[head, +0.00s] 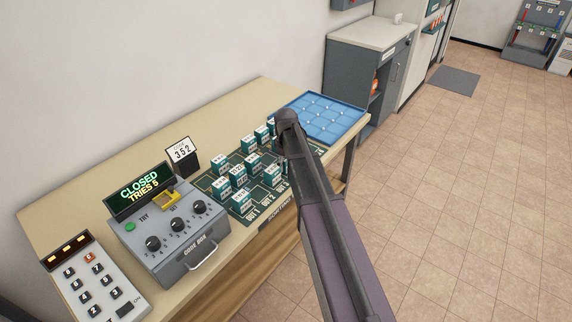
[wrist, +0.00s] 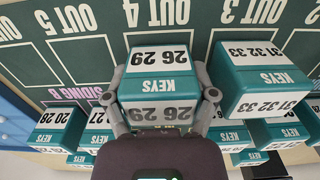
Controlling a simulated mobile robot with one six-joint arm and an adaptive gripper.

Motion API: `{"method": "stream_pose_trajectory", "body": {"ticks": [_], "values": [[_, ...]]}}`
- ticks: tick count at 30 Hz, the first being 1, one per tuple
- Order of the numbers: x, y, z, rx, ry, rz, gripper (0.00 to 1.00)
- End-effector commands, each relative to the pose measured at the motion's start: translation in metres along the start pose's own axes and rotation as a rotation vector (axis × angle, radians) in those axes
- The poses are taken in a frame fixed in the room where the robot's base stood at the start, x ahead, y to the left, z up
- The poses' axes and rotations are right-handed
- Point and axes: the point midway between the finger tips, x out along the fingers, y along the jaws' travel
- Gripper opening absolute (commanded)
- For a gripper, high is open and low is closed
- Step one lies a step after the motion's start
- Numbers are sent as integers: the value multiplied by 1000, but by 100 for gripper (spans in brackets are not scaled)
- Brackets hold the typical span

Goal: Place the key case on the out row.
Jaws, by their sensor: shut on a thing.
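My gripper (wrist: 162,97) is shut on a teal and white key case (wrist: 160,59) marked 26 29, KEYS, with one finger on each side. The case is in front of the OUT 4 label (wrist: 165,12) on the dark green mat (wrist: 108,15). I cannot tell whether it touches the mat. Another case (wrist: 262,75), marked 31 32 33, stands close on its right, near OUT 3. In the head view my arm hides the gripper and the held case; several other cases (head: 223,187) stand on the mat (head: 262,209).
A blue tray (head: 325,116) lies at the far end. More cases (wrist: 55,129) stand behind the gripper.

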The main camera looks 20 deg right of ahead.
Motion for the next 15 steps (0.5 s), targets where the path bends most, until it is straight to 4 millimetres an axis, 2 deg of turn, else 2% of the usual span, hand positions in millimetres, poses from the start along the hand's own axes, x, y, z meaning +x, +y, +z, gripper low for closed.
{"method": "stream_pose_trajectory", "body": {"ticks": [3, 4, 5, 6, 15], "values": [[4, 0, 0, 0, 0, 0, 22], [4, 0, 0, 0, 0, 0, 76], [3, 0, 0, 0, 0, 0, 85], [3, 0, 0, 0, 0, 0, 88], [3, 0, 0, 0, 0, 0, 88]]}}
